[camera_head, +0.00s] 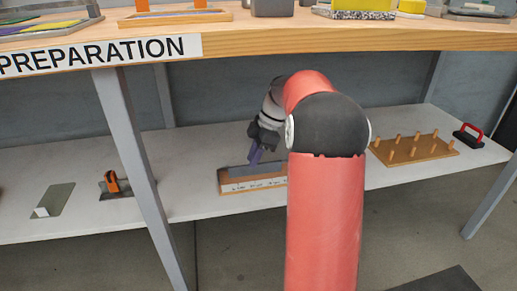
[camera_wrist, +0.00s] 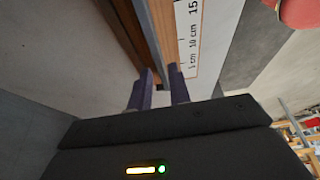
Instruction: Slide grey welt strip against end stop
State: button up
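A wooden fixture (camera_head: 222,180) with a printed scale on its front lies on the lower white shelf, partly hidden by my red arm. In the wrist view its wooden rail (camera_wrist: 166,35) runs beside the white scale strip. A grey band (camera_head: 258,170) lies along the fixture in the head view; I cannot tell whether it is the grey welt strip or a channel floor. The end stop cannot be made out. My gripper (camera_head: 256,153) points down at the fixture's left part.
A grey plate with a white block (camera_head: 42,211) and an orange clamp (camera_head: 112,182) stand left on the shelf. A peg board (camera_head: 412,152) and a red-handled tool (camera_head: 468,136) are right. The upper bench (camera_head: 260,42) overhangs the shelf, with a leg (camera_head: 135,160) in front.

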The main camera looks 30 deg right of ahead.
aim_at(240, 166)
jog(key=shift+b+x, duration=0.3)
jog(key=shift+x, duration=1.6)
jog(key=shift+c, duration=0.5)
grip_shut()
jog(key=shift+w+a, duration=0.2)
jog(key=shift+a, duration=0.5)
jog(key=shift+w+a, duration=0.2)
jog(key=shift+a, duration=0.5)
